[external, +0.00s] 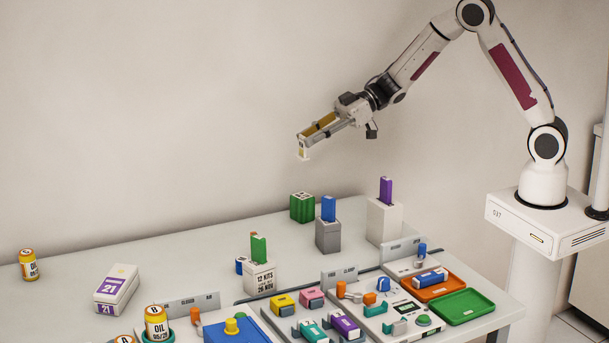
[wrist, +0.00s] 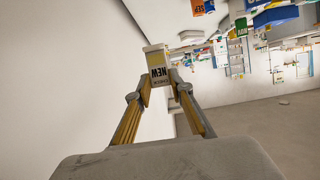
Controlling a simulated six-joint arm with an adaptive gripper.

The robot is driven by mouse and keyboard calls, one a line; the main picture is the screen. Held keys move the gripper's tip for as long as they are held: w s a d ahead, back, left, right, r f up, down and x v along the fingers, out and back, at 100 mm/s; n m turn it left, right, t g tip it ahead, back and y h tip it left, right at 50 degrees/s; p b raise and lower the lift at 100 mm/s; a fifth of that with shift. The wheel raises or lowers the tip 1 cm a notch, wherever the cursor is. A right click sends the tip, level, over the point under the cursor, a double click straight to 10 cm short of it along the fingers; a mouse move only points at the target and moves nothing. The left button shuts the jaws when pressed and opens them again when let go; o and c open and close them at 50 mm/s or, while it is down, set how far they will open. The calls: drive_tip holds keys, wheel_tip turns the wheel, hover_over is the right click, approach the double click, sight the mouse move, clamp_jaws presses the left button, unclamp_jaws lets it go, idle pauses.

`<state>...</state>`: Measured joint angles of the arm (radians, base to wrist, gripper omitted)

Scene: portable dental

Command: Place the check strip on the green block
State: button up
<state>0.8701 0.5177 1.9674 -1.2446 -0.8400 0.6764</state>
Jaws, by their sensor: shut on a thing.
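My gripper (external: 305,139) is shut on a small white and yellow strip (external: 303,151), high above the table. In the wrist view the strip (wrist: 157,62) sits between the fingertips, and its label reads "NEW" with smaller print that looks like "CHECK". The ribbed dark green block (external: 302,208) stands at the back of the table, below my gripper and apart from it. Its top carries a pale mark.
Right of the green block stand a grey holder (external: 328,237) with a blue piece and a white holder (external: 384,221) with a purple piece. A white holder (external: 259,277) with a green piece is in front. Trays and fixtures fill the front right. The back left table is mostly clear.

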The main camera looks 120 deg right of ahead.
drive_tip(key=shift+f, duration=0.1)
wheel_tip(320, 180, down, 6)
idle(0.5)
drive_tip(key=shift+f, duration=1.9)
drive_tip(key=shift+f, duration=0.15)
drive_tip(key=o, duration=0.7)
drive_tip(key=v, duration=1.2)
drive_tip(key=shift+r, duration=0.2)
